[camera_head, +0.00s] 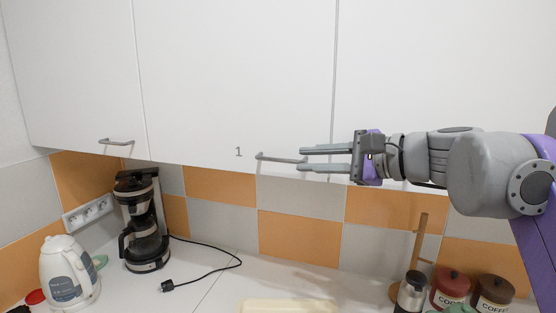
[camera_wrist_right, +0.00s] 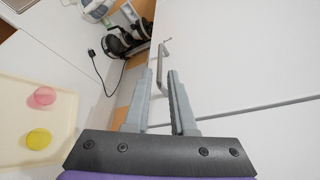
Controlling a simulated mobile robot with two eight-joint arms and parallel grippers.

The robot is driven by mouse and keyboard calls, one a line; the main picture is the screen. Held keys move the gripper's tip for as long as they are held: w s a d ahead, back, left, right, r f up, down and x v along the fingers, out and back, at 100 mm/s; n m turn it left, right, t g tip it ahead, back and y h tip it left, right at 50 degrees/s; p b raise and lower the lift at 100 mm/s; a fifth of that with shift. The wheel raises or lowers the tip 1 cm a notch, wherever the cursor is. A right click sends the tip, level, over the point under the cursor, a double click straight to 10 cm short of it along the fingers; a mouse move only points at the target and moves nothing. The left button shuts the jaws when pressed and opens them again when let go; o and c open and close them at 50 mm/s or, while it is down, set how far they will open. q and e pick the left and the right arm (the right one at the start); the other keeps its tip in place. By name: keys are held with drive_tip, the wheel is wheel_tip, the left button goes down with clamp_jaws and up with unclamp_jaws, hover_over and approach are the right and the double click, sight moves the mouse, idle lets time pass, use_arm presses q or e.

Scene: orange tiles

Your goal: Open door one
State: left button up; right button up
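Door one (camera_head: 235,80) is a white upper cabinet door marked with a "1". It looks closed. Its grey bar handle (camera_head: 280,158) runs along the lower right part of the door. My right gripper (camera_head: 301,160) comes in from the right with its fingers level, one above the other. The fingers are open, and the handle's right end is at the gap between the fingertips. My left gripper is not in view.
A neighbouring cabinet door (camera_head: 75,75) with its own handle (camera_head: 116,142) is at left. Space below the doors is clear.

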sight(283, 160)
drive_tip(key=x, duration=0.8)
drive_tip(key=shift+c, duration=0.2)
clamp_jaws()
idle(1.1)
